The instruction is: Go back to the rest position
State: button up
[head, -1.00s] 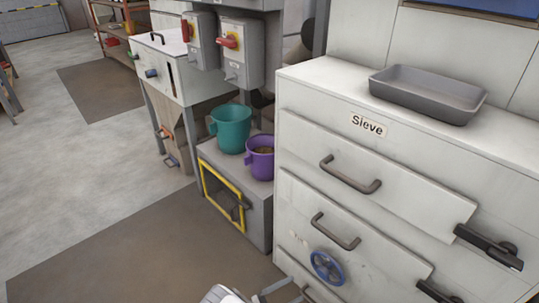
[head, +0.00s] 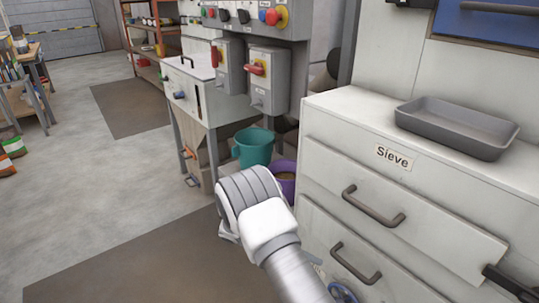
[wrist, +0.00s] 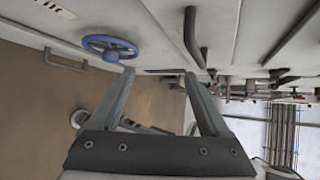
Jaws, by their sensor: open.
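My gripper (wrist: 160,85) shows in the wrist view with its two fingers spread apart and nothing between them. Beyond the fingers are the white cabinet front, a blue handwheel (wrist: 109,47) and the brown floor mat. In the head view my arm reaches up from the bottom middle, in front of the sieve cabinet (head: 330,185). The gripper's fingers are hidden there behind my wrist.
A teal bucket (head: 253,148) and a partly hidden purple bucket (head: 285,182) stand left of the cabinet. A grey tray (head: 457,128) lies on the cabinet top. Switch boxes (head: 268,80) hang behind.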

jog(key=s+d+r+m+y, duration=0.1)
jog(key=s+r+m+y, duration=0.2)
jog(key=r+m, duration=0.3)
jog(key=s+d+r+m+t+y, duration=0.1)
jog(key=s+r+m+y, duration=0.2)
jog(key=r, duration=0.5)
jog(key=s+d+r+m+y, duration=0.2)
jog(key=r+m, duration=0.4)
jog(key=r, duration=0.2)
jog(key=s+r+m+t+y, duration=0.5)
jog(key=s+r+m+t, duration=0.3)
jog(key=s+m, duration=0.7)
notch_tip(320, 180, up, 30)
jog(key=p, duration=2.8)
jog(key=shift+w+g+p, duration=0.25)
jog(key=shift+g+p, duration=0.05)
jog(key=shift+g, duration=0.1)
jog(key=shift+a+f, duration=0.1)
